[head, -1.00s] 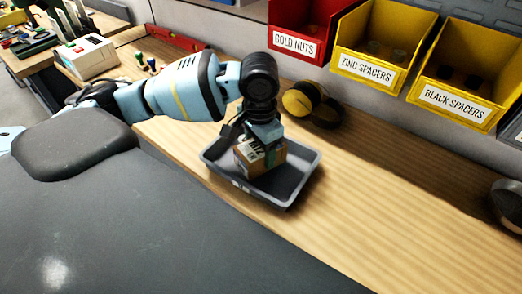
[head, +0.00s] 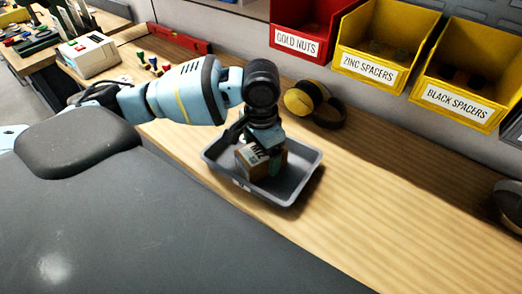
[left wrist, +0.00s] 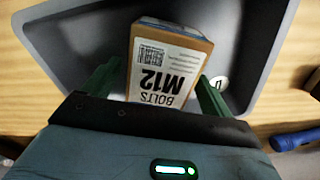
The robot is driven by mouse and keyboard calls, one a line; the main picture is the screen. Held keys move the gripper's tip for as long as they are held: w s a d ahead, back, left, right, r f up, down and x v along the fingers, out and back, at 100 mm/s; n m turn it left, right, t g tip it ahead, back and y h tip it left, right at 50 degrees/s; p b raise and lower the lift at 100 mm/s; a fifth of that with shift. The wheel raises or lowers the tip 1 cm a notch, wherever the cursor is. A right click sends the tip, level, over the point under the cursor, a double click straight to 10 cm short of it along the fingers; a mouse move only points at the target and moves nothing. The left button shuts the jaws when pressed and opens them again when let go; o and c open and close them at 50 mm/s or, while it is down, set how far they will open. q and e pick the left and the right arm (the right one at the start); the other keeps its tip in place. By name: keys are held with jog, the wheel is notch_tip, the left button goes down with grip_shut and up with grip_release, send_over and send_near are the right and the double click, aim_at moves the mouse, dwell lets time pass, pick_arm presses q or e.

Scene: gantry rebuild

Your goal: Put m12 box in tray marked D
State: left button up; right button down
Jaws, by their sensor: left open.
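The M12 box (head: 252,162), a small brown carton with a white label, sits inside the grey tray (head: 304,178) on the wooden bench. In the left wrist view the box (left wrist: 168,62) shows its "BOLTS M12" label, and the tray (left wrist: 60,40) surrounds it. My left gripper (head: 264,160) reaches down into the tray from above. In the wrist view my left gripper (left wrist: 158,76) is open, with one green finger on each side of the box. A small white mark shows on the tray, but I cannot read its letter surely. My right gripper is out of view.
Yellow-and-black ear defenders (head: 314,103) lie behind the tray. A red bin (head: 296,45) and yellow bins (head: 373,70) hang at the back. A blue-handled object (left wrist: 296,138) lies near the tray. The bench to the right is largely clear.

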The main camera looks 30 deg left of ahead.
pick_arm(q)
notch_tip(320, 180, up, 12)
jog(key=p, duration=0.1)
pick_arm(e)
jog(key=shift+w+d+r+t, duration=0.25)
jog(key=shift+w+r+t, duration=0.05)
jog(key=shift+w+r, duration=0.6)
